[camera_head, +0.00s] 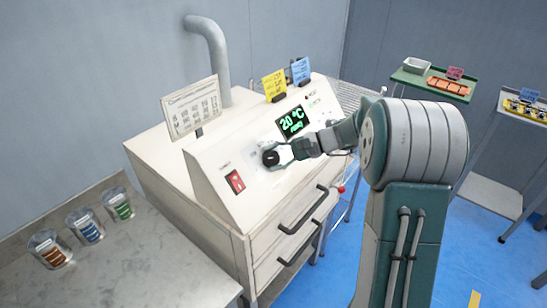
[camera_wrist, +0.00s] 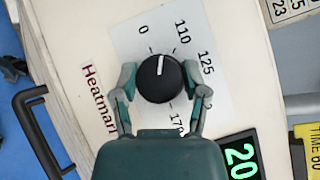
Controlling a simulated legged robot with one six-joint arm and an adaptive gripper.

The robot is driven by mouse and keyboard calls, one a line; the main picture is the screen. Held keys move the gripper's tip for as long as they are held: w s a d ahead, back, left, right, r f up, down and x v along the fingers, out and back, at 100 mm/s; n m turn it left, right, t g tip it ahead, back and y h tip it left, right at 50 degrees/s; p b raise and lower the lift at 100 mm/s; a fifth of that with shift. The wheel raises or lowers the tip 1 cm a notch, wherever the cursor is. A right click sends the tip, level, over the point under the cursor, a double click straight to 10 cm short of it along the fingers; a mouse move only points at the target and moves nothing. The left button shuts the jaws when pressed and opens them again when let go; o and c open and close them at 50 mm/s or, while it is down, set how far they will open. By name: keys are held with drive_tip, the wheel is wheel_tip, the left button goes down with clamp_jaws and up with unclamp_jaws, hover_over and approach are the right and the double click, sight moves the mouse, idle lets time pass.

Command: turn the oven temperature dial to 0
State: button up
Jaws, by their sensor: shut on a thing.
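The oven temperature dial (camera_wrist: 160,84) is a round black knob on a white scale plate (camera_wrist: 128,30). It also shows in the head view (camera_head: 271,158) on the sloped front panel. Its white pointer lies between the 0 and 110 marks in the wrist view. The printed marks 0, 110, 125 and 170 are readable, and another is partly hidden by a finger. My gripper (camera_wrist: 162,84) is shut on the dial, one finger on each side; it also shows in the head view (camera_head: 277,156). The green display (camera_head: 292,121) reads 20 °C ready.
A red rocker switch (camera_head: 235,181) is left of the dial. Drawer handles (camera_head: 302,210) stick out below the panel. A chart card (camera_head: 191,106) and yellow and blue cards stand on top. Several jars (camera_head: 86,225) stand on the left counter. Trays sit at right.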

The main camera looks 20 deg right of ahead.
drive_tip(key=n+g+h, duration=0.1)
drive_tip(key=n, duration=0.1)
drive_tip(key=n+g+h, duration=0.1)
drive_tip(key=n+h, duration=0.1)
drive_tip(key=n, duration=0.1)
drive_tip(key=shift+f, duration=0.15)
drive_tip(key=shift+n+g, duration=0.3)
idle(0.3)
drive_tip(key=o, duration=1.1)
drive_tip(key=shift+d, duration=0.1)
drive_tip(key=shift+d+r, duration=0.25)
drive_tip(key=shift+r, duration=0.1)
drive_tip(key=v, duration=1.1)
